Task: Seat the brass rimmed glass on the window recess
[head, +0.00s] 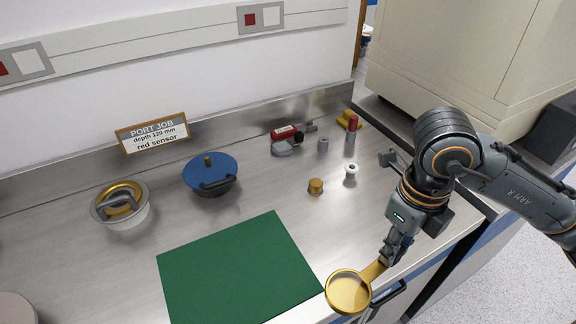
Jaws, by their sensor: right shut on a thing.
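My right gripper (386,260) is shut on the flat tab of a round brass-rimmed glass (348,291). The glass is held face up, over or just beyond the front edge of the bench, right of the green mat's near corner. I cannot tell its exact height. No window recess can be identified for certain. A round pale-grey fitting (134,217) with a brass ring and a grey handle on top stands at the left of the bench. A blue disc-shaped lid (203,168) with a brass knob and a dark handle sits right of it. My left gripper is not in view.
A green mat (235,268) covers the front middle. A brass knurled piece (315,186), a white piece (351,170), a grey cylinder (323,144) and a red device (286,132) stand back right. A sign (153,134) leans at the wall. The mat is clear.

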